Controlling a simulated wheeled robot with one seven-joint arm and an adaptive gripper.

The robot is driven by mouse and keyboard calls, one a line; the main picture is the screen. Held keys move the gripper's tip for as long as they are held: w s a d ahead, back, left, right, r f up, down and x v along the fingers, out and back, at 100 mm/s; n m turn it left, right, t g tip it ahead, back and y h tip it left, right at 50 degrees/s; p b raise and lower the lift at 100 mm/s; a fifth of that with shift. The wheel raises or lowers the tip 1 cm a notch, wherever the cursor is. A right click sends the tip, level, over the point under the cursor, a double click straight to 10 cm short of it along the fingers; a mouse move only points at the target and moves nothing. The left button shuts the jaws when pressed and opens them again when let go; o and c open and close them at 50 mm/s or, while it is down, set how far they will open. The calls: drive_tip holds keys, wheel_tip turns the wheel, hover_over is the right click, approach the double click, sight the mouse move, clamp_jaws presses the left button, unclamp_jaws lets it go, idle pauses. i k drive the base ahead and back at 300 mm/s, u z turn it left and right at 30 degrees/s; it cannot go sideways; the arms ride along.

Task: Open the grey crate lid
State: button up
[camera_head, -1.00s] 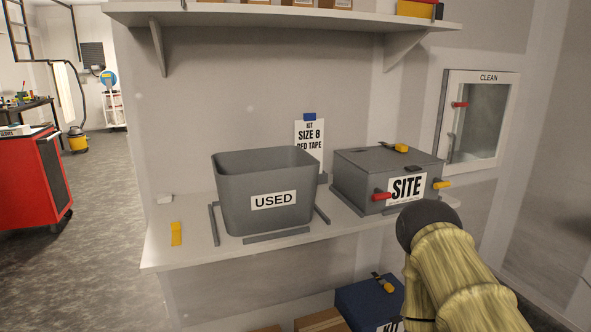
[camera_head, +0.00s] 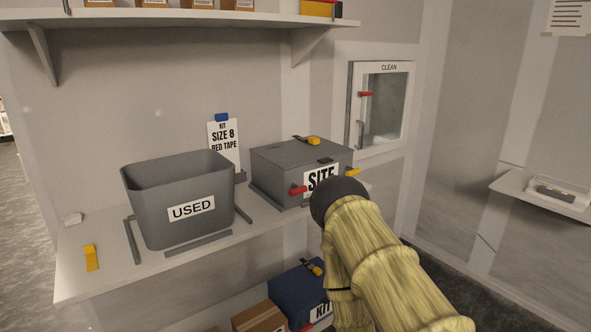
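The grey crate (camera_head: 268,184) labelled SITE stands on the white bench in the camera_head view. Its flat lid (camera_head: 290,153) is shut. A yellow tab with a dark strap (camera_head: 313,141) lies on the lid. A red handle (camera_head: 298,190) sticks out at the front left and a yellow handle (camera_head: 352,172) at the right. My arm, in a tan sleeve with a dark round joint, rises from the lower right and covers part of the crate's front and label. I see no gripper fingers.
An open grey bin (camera_head: 150,206) labelled USED stands left of the crate, with dark strips around it on the bench (camera_head: 80,270). A CLEAN cabinet (camera_head: 383,105) hangs at right. A blue KIT box (camera_head: 290,292) sits below.

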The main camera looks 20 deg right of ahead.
sight(294, 153)
drive_tip(key=z, duration=0.35)
drive_tip(key=k, duration=1.15)
drive_tip(key=z, duration=0.5)
drive_tip(key=i, duration=1.4)
drive_tip(key=u, duration=0.3)
